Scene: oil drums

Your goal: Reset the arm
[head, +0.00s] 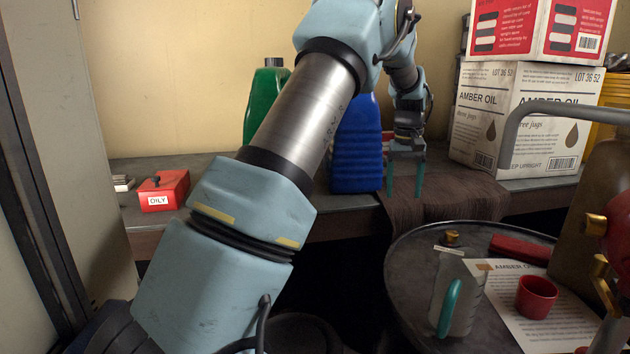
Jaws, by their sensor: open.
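My gripper (405,180) hangs at the end of my bent arm, with its two teal fingers pointing down and apart. It is open, and nothing shows between the fingers. It is in front of the shelf, over or just above the brown cloth (455,190), to the right of a blue jug (356,150). I cannot tell whether the fingertips touch the cloth. My arm crosses the middle of the head view and hides part of the blue jug and a green jug (265,97).
A red box marked OILY (165,191) sits at the shelf's left. Amber Oil cartons (530,118) are stacked at right. A dark drum top (410,290) in front holds a metal jug with a teal handle (450,300), a red cup (536,298) and a paper sheet (560,330).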

